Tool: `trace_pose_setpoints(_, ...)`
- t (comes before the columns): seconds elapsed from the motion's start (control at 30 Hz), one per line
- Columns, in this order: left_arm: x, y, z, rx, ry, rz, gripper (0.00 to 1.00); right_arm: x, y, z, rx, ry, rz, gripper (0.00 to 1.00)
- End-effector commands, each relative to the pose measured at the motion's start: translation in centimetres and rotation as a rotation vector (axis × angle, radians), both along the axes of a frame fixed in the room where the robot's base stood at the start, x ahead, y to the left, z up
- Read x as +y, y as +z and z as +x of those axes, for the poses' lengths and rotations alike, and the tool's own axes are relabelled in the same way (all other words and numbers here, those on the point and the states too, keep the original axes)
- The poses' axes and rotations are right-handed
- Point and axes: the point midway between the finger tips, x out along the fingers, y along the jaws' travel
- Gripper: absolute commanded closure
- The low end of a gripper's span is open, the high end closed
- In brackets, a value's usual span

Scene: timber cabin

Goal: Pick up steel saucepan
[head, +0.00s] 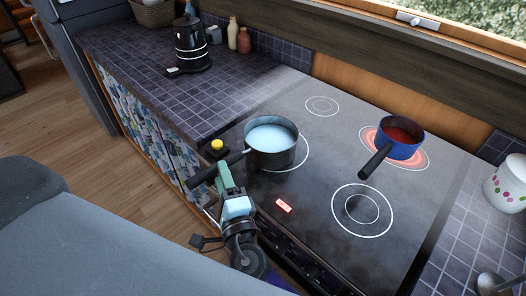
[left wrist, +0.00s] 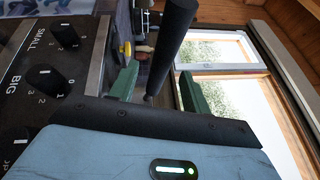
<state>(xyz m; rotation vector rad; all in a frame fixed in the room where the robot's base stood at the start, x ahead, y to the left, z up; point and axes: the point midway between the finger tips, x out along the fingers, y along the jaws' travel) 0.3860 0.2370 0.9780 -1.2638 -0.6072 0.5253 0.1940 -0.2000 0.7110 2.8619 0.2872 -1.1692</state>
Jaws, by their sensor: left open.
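The steel saucepan (head: 279,159) stands upright on the front left ring of the hob, with pale bluish-white contents. Its black handle (head: 207,174) points to the lower left, over the hob's front left corner. My left gripper (head: 224,176) is at this handle, apart from the pan body. In the left wrist view the green fingers of my left gripper (left wrist: 160,88) are open, with the dark handle (left wrist: 171,45) between them. Gaps show on both sides of the handle. The pan body is not clear in that view. My right gripper is not in view.
A blue pan (head: 399,151) with red contents sits on a glowing rear right ring. The front right ring is bare. A black kettle (head: 191,45), bottles and a basket stand on the tiled counter (head: 130,62). A dotted white pot (head: 506,184) stands at right. Knobs (left wrist: 44,78) line the stove front.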

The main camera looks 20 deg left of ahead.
Motion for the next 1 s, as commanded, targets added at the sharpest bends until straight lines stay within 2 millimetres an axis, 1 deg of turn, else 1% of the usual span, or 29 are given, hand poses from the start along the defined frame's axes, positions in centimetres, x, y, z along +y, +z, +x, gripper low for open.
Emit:
trace_pose_setpoints(0.03, 0.3, 0.3, 0.4, -0.004, 0.000, 0.001, 0.52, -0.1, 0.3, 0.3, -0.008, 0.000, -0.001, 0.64)
trace_pose_setpoints(0.17, 0.5, 0.2, 0.6, -0.001, 0.000, 0.000, 0.52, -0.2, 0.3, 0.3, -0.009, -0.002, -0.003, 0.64)
trace_pose_setpoints(0.27, 0.7, 0.4, 1.1, -0.003, -0.001, 0.001, 0.52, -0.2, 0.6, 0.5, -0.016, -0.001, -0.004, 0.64)
trace_pose_setpoints(0.43, 2.0, 1.0, 3.2, -0.012, 0.000, 0.003, 0.52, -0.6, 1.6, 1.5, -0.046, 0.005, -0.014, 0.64)
trace_pose_setpoints(0.6, 3.2, 0.9, 4.5, -0.004, 0.000, 0.001, 0.52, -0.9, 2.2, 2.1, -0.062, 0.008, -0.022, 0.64)
trace_pose_setpoints(0.7, 3.5, 0.8, 4.8, -0.002, 0.001, 0.001, 0.52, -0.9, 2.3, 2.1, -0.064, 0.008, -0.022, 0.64)
trace_pose_setpoints(0.9, 3.5, 0.6, 4.8, 0.001, 0.000, 0.000, 0.52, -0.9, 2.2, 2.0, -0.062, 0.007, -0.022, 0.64)
trace_pose_setpoints(1.0, 3.5, 0.6, 4.8, 0.002, -0.001, 0.000, 0.65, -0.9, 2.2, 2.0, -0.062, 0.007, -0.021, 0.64)
